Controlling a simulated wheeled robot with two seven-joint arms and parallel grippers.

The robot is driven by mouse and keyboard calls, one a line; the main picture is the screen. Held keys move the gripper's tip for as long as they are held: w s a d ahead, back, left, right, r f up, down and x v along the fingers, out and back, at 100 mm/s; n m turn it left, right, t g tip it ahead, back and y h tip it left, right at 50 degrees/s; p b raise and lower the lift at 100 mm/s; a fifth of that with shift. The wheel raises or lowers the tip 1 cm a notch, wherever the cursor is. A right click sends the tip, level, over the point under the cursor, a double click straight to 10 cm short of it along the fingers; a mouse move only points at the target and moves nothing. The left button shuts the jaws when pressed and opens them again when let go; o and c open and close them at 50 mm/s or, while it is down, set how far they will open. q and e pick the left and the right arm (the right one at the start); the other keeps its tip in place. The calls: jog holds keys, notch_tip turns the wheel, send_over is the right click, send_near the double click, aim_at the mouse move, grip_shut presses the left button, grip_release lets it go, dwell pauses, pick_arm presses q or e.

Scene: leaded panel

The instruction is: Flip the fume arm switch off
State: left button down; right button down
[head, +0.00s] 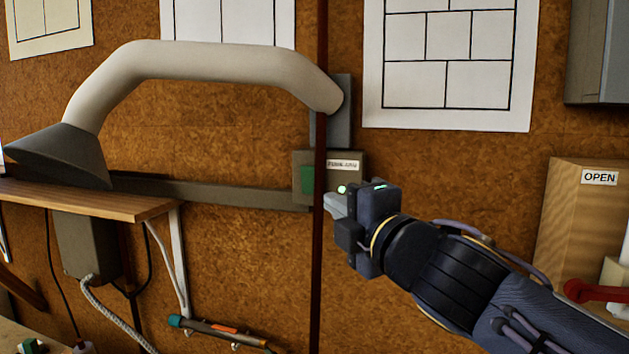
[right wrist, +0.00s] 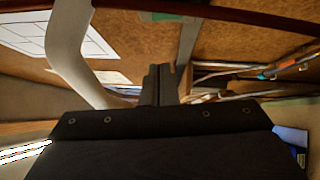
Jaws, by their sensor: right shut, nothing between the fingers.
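The fume arm switch box (head: 345,163) is a grey-green box on the cork wall in the head view, with a small label on its upper right. A green rocker (head: 307,180) shows on its left part. A small light (head: 341,189) glows green at its lower right. A dark upright bar crosses in front of the box. My right gripper (head: 331,204) is shut and empty, its tips just below the box beside the bar. I cannot tell whether they touch anything. The shut fingers (right wrist: 160,85) also show in the right wrist view. My left gripper is not in view.
The pale fume arm (head: 200,62) curves above a wooden shelf (head: 90,197) at left. The dark upright bar (head: 319,270) stands close to my right gripper. A wooden box marked OPEN (head: 570,225) and a red handle (head: 590,291) are at right.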

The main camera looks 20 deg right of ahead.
send_near(305, 173)
jog(key=w+a, duration=0.2)
jog(key=a, duration=0.1)
jog(key=w, duration=0.1)
jog(key=w+p, duration=0.1)
jog(key=w+d+p, duration=0.1)
jog(key=shift+r, duration=0.3)
jog(key=shift+w+d+f, duration=0.1)
jog(key=shift+w+d, duration=0.25)
jog(key=shift+w, duration=0.05)
jog(key=shift+w+d+r+p, duration=0.15)
jog(key=shift+r+p, duration=0.3)
jog(key=shift+p, duration=0.8)
jog(key=shift+f, duration=0.35)
